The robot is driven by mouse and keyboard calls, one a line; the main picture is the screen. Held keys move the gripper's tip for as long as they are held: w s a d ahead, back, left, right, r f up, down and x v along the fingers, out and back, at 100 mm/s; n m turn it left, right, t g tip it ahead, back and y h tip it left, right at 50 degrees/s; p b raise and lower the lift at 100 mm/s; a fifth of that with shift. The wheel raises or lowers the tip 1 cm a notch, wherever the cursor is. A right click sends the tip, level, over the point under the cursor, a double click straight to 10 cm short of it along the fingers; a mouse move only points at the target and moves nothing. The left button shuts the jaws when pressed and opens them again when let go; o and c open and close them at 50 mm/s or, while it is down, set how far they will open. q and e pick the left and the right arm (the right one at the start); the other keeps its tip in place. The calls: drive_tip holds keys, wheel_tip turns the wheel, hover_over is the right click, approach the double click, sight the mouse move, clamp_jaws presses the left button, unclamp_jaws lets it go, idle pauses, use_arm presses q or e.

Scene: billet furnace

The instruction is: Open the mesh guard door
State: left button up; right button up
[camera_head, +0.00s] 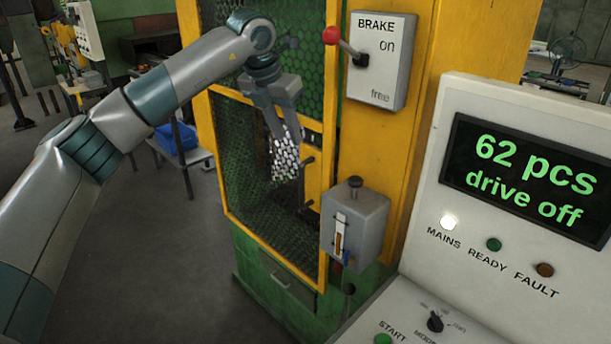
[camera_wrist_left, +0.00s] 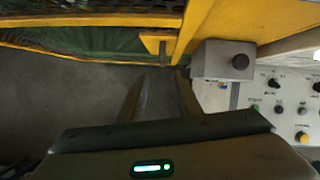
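The mesh guard door (camera_head: 245,165) is a yellow frame with dark green mesh, on the front of the yellow machine in the head view. It looks shut. A dark handle (camera_head: 306,168) shows near its right edge; a dark peg on a yellow bracket (camera_wrist_left: 163,49) shows in the left wrist view. My left gripper (camera_head: 284,150) points down in front of the door, just left of the handle. Its two fingers are apart in the left wrist view (camera_wrist_left: 162,90), with bare floor between them. A bright honeycomb patch surrounds the fingertips, so contact with the mesh is unclear. My right gripper is out of view.
A grey box with a black knob (camera_head: 355,225) sits right of the door. Above it are the brake box (camera_head: 381,60) and its red-knobbed lever (camera_head: 331,36). The control console (camera_head: 500,190) fills the right, reading "drive off". Open floor (camera_head: 140,260) lies left.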

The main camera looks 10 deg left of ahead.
use_arm(q)
drive_tip(key=s, duration=0.2)
drive_tip(key=b, duration=0.3)
hover_over(302, 202)
wheel_tip(302, 202, down, 11)
drive_tip(key=x, duration=0.3)
drive_tip(key=b+x, duration=0.1)
drive_tip(key=shift+s+a+f, duration=0.2)
drive_tip(key=shift+a+f, duration=0.1)
drive_tip(key=shift+f, duration=0.1)
clamp_jaws()
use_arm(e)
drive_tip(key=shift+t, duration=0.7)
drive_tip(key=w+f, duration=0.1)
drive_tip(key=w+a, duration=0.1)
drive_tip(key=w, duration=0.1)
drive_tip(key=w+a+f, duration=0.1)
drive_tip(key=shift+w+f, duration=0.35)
